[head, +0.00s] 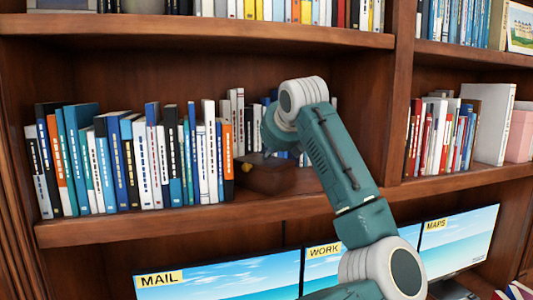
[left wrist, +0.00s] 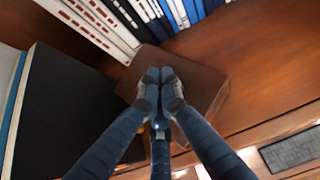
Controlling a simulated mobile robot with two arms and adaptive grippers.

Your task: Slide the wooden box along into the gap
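The wooden box (head: 262,180) is dark brown and sits on the middle shelf, just right of the orange-spined book (head: 228,163). My teal arm hides part of it in the head view. In the left wrist view the box (left wrist: 205,88) lies under my left gripper (left wrist: 159,75). Its two fingertips are together over the box's face, with nothing between them. I cannot tell whether they touch it. In the head view the gripper is mostly hidden by its own wrist. My right gripper is in neither view.
A row of upright books (head: 130,160) fills the shelf left of the box. White books (head: 236,105) stand behind it. A large dark book (left wrist: 70,115) is close on the left in the wrist view. Bare shelf (left wrist: 265,60) lies to the right. Screens (head: 225,275) stand below.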

